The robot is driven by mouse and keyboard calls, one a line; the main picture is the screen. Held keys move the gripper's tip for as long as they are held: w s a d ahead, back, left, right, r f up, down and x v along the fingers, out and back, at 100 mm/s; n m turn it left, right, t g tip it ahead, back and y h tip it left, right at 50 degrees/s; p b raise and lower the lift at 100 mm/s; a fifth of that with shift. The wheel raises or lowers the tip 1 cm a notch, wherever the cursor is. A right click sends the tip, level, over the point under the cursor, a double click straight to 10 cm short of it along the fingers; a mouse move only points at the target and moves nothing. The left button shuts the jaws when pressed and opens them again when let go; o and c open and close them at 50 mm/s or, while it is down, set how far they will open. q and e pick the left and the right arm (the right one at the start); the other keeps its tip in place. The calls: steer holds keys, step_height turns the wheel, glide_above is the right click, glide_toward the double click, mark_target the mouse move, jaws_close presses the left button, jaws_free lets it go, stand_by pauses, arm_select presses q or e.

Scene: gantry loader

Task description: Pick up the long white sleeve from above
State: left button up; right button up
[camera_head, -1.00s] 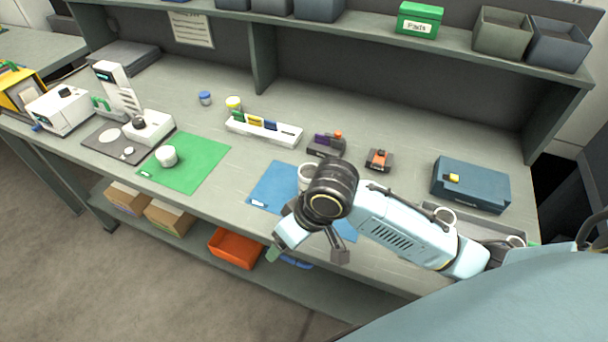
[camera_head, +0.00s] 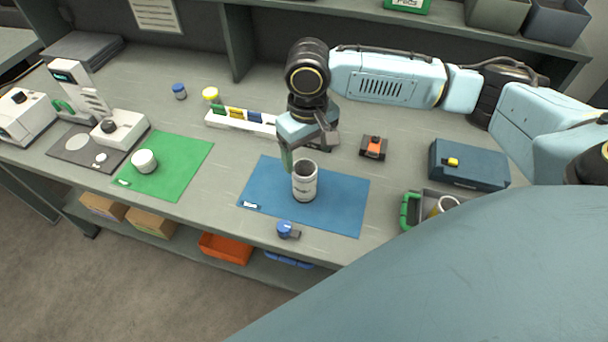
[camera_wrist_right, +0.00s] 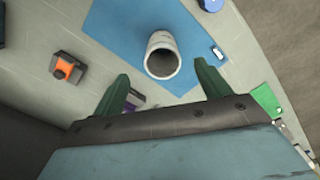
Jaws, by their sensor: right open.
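The long white sleeve (camera_head: 305,182) stands upright on the blue mat (camera_head: 342,204), its open top facing up. In the right wrist view the sleeve (camera_wrist_right: 162,56) shows its dark hollow mouth, ahead of and between the two green-tipped fingers. My right gripper (camera_head: 305,158) is open and empty, pointing down just behind the sleeve and apart from it, as far as I can tell; it also shows in the right wrist view (camera_wrist_right: 162,84). A shorter white round piece (camera_head: 144,161) sits on the green mat (camera_head: 180,170). My left gripper is not in view.
A blue-topped item (camera_head: 286,230) lies in front of the blue mat. A white rack (camera_head: 225,122) stands behind left, an orange-and-black device (camera_head: 373,147) and a dark blue case (camera_head: 468,165) to the right.

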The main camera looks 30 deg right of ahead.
mark_target(305, 173)
steer(key=f, duration=0.8)
steer(key=shift+w+a+b, duration=0.15)
steer(key=shift+w+b, duration=0.1)
steer(key=shift+b, duration=0.1)
steer(key=c, duration=1.5)
steer(key=shift+o, duration=0.2)
steer(key=shift+r, duration=0.1)
